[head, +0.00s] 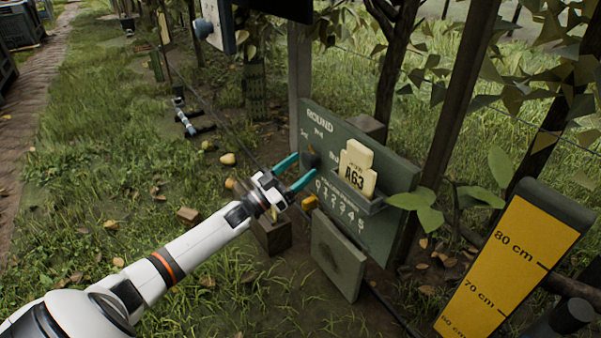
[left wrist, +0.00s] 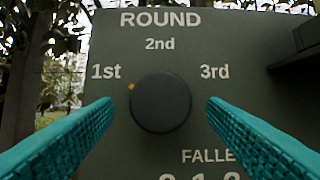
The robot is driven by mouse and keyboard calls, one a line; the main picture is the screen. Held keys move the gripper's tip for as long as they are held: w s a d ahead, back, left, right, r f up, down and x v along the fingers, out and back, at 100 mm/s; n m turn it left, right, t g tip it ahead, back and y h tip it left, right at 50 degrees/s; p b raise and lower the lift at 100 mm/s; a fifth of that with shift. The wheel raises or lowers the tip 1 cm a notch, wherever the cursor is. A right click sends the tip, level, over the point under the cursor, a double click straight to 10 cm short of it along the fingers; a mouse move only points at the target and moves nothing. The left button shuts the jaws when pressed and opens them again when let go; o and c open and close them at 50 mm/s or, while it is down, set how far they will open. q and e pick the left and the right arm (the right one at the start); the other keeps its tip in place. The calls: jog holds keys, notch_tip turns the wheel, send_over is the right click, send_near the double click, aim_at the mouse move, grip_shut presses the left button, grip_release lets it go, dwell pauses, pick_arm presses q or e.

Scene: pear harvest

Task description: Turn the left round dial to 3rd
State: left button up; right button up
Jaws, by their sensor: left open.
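The round dial (left wrist: 160,103) is a dark disc on a green board, below the word ROUND, with 1st at its left, 2nd above and 3rd at its right. Its small orange mark (left wrist: 131,87) sits at the upper left, toward 1st. In the head view the dial (head: 311,159) shows dark near the board's left edge. My left gripper (head: 298,172) is open, its teal fingers pointing at the dial. In the left wrist view its fingers (left wrist: 160,112) stand on either side of the dial; contact cannot be told. My right gripper is not in view.
The green board (head: 398,172) also bears an A63 card (head: 357,170) in a holder and rows of digits. A yellow height scale (head: 520,262) stands at the right. A wooden block (head: 271,236) and a grey-green panel (head: 338,256) stand below the board. Pears lie on the grass.

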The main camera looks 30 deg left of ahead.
pick_arm(q)
jog(key=shift+w+d+r, duration=0.15)
jog(key=shift+w, duration=0.2)
jog(key=shift+c, duration=0.5)
jog(key=c, duration=0.9)
